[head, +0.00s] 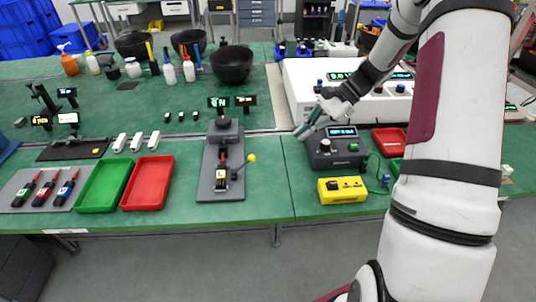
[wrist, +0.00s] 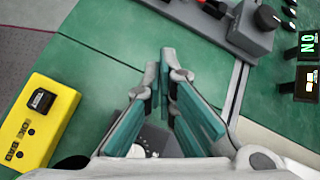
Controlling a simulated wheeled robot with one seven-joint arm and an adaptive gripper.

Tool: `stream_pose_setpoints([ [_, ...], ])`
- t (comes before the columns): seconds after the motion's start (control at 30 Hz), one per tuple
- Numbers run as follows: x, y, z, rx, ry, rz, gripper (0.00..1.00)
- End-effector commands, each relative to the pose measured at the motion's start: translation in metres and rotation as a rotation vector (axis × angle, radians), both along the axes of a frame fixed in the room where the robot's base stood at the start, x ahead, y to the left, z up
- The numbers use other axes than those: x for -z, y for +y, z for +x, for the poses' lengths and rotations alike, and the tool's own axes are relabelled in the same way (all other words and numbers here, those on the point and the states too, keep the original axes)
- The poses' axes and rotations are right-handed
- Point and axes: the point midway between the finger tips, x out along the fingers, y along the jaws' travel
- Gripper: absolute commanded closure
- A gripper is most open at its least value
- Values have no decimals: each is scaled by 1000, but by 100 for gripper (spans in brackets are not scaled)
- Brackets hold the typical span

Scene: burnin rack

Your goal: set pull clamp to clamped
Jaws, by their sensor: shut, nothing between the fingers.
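The clamp fixture (head: 207,188) is a long dark grey plate on the green bench, left of my gripper. It carries a grey block, a dark part with a yellow label (head: 221,178), and a lever ending in a yellow ball (head: 251,158). Whether the clamp is closed on the part is too small to tell. In the wrist view part of the fixture (wrist: 248,32) shows at the top, cut off by the edge. My gripper (head: 301,134) is shut and empty, with teal finger pads, above the dark box at right. Its fingers also show in the wrist view (wrist: 166,62).
The dark box with a display and knob (head: 334,158) is under my gripper, with a yellow box (head: 341,190) in front. A large white instrument (head: 300,85) stands behind. Green (head: 103,186) and red (head: 147,184) trays lie left. Bench between fixture and dark box is clear.

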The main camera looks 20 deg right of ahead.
Motion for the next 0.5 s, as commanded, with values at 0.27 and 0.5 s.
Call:
stream_pose_setpoints([
  [0.27, 7, 8, 1, -3, 0, 1, 100],
  [0.5, 37, 39, 5, -3, 3, 2, 100],
])
